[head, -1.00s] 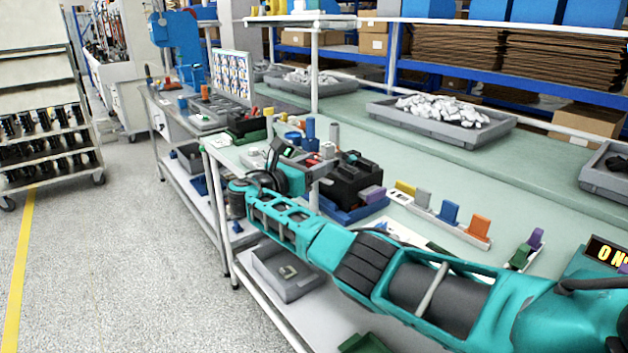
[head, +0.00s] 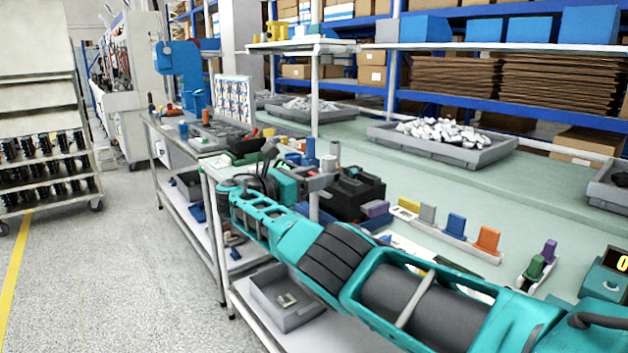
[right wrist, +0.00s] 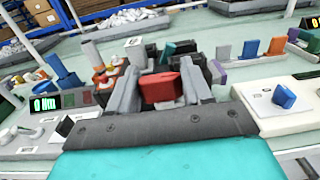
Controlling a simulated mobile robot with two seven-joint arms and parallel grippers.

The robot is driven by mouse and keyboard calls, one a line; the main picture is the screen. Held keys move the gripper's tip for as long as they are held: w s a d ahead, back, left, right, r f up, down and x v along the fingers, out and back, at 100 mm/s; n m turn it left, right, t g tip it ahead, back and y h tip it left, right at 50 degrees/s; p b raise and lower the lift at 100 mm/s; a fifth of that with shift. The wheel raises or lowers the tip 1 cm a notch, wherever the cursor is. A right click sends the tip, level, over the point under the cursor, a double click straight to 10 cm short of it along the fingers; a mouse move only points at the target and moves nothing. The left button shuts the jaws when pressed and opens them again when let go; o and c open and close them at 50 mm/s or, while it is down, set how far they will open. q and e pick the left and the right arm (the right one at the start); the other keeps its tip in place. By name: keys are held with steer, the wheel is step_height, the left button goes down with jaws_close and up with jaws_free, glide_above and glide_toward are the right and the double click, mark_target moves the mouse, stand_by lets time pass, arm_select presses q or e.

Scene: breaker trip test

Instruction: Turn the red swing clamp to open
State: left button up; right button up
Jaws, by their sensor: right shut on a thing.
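The red swing clamp (right wrist: 161,88) shows in the right wrist view as a red block between the two grey fingers of my right gripper (right wrist: 160,82). The fingers are shut on it. In the head view my right gripper (head: 322,174) reaches to the near left side of a black fixture (head: 357,192) on the bench. The red clamp cannot be made out in the head view, where the hand and fingers cover that spot. My left gripper is not in view.
Colored blocks stand in a pale rack (head: 455,230) right of the fixture. A grey tray of white parts (head: 442,140) is farther back. In the wrist view, a green-lit display unit (right wrist: 50,103) is left and a panel with a blue knob (right wrist: 284,97) right.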

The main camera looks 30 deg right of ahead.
steer(key=shift+w+r, duration=0.15)
steer(key=shift+r, duration=0.2)
steer(key=o, duration=0.6)
steer(key=shift+o, duration=1.2)
steer(key=shift+f, duration=0.25)
steer(key=shift+a, duration=0.35)
steer(key=a+b, duration=0.4)
steer(key=a, duration=0.8)
steer(key=shift+s, duration=0.45)
